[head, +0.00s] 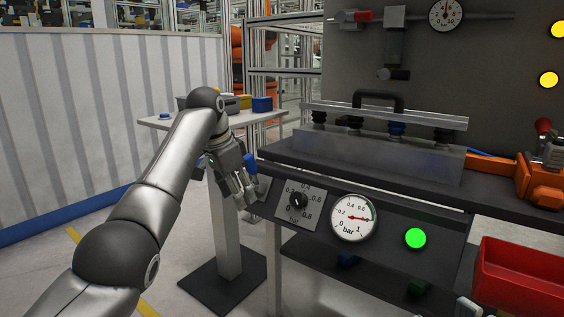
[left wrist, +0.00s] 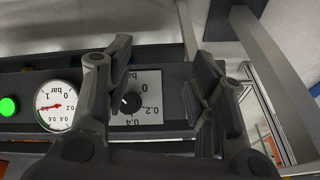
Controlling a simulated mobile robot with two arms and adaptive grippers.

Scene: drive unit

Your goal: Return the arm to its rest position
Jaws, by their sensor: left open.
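My left arm (head: 178,165) comes in from the left in the head view. Its gripper (head: 243,190) hangs just left of the bench's front panel, beside the pressure knob. In the left wrist view the gripper (left wrist: 158,100) is open and empty, its fingers apart. The black knob (head: 298,200) on its grey scale plate shows between the fingers in the left wrist view (left wrist: 131,102). I cannot tell whether a fingertip touches the panel.
The front panel carries a round gauge (head: 353,218) and a lit green lamp (head: 415,238). A red bin (head: 520,278) sits at the right. A suction bar with a black handle (head: 378,100) is on the bench. A small table (head: 160,123) with coloured boxes stands behind my arm.

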